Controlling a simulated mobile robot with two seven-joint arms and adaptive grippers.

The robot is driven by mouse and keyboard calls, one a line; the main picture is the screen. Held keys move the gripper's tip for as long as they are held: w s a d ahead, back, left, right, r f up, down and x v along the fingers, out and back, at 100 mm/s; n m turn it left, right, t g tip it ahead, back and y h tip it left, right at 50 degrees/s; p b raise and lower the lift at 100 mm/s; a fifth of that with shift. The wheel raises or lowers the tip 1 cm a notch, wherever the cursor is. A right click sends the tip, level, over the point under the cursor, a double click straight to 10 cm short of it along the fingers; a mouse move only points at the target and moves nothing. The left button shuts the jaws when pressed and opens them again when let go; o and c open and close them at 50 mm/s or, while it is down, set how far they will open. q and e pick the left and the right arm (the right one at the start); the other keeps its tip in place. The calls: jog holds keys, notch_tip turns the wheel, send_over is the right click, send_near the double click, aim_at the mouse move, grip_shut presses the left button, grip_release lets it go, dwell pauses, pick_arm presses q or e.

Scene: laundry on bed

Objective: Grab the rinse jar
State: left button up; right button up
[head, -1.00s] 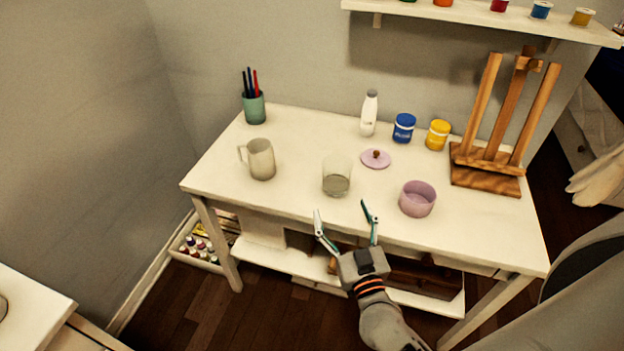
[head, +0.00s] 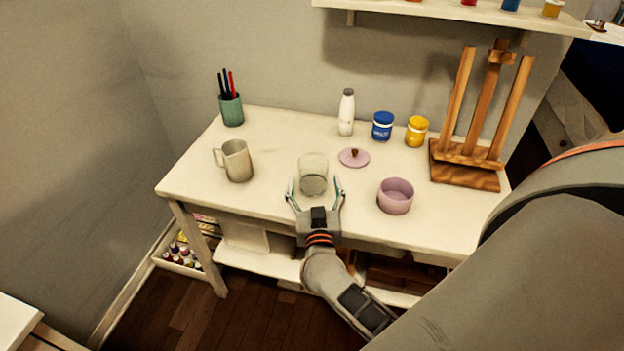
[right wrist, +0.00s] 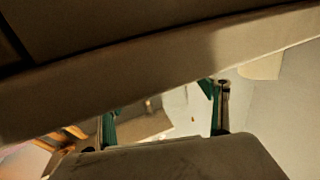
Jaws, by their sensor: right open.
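The rinse jar, a clear glass with greyish liquid low in it (head: 313,170), stands upright on the white table near its front edge. My right gripper (head: 314,183) is open in front of the jar. Its two teal fingers stand at the left and right of the jar's lower part; I cannot tell whether they touch it. The right wrist view shows the spread fingers (right wrist: 164,105) below a broad pale band that crosses the picture; I cannot make out the jar there. My left gripper is not in view.
A beige mug (head: 238,162) stands left of the jar, and a pink bowl (head: 396,197) right. A pink lid (head: 353,158), white bottle (head: 346,112), blue pot (head: 382,127) and yellow pot (head: 417,131) are behind. A wooden easel (head: 468,166) stands at right.

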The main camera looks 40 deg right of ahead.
aim_at(313, 166)
jog(key=x, duration=0.2)
jog(key=shift+w+f, duration=0.1)
jog(key=shift+w, duration=0.15)
jog(key=shift+w+d, duration=0.2)
jog(key=shift+c, duration=0.5)
jog(key=c, duration=1.2)
jog(key=shift+c, duration=0.6)
jog(key=shift+r, duration=0.2)
jog(key=shift+r, duration=0.1)
